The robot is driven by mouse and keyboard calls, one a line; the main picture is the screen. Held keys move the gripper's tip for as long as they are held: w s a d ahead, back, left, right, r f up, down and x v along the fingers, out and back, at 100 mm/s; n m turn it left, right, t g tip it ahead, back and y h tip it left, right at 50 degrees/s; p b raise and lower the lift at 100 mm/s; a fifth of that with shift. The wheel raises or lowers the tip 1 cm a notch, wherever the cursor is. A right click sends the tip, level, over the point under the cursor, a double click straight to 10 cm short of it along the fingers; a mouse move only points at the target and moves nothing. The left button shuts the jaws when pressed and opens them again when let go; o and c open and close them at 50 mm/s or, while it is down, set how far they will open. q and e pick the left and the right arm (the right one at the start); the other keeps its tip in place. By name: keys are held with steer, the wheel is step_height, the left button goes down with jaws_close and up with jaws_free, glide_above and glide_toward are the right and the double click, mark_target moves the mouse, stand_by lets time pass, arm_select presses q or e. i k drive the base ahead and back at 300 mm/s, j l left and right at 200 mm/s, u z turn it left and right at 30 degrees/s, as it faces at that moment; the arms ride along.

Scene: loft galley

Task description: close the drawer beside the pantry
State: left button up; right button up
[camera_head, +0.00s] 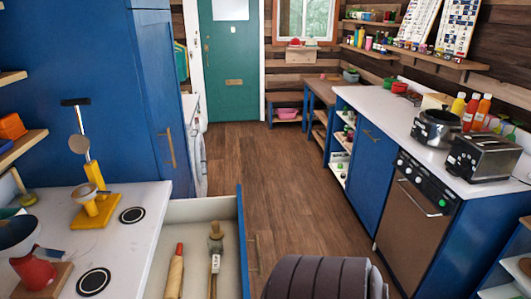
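The drawer (240,225) beside the tall blue pantry cabinet (90,95) stands open in the head view, pulled out from under the white counter on the left. Its blue front faces right and carries a bronze handle (258,254). The inside is pale; a rolling pin (175,272) with a red handle and a brush-like utensil (215,255) lie in it. The drawer's near end is cut off by the frame's bottom edge. Neither of my grippers is in view.
A dark ribbed part, probably mine, shows at bottom centre, right of the drawer. The wooden floor (240,150) is clear toward the green door (228,60). Along the right run a white counter (385,103), a blue cabinet and an oven (408,208).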

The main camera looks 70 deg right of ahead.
mark_target(188, 221)
steer(key=l+z, duration=0.2)
steer(key=z, duration=0.2)
steer(key=k+l+z, duration=0.1)
steer(key=z, duration=0.3)
steer(key=l+z, duration=0.5)
steer(key=z, duration=0.3)
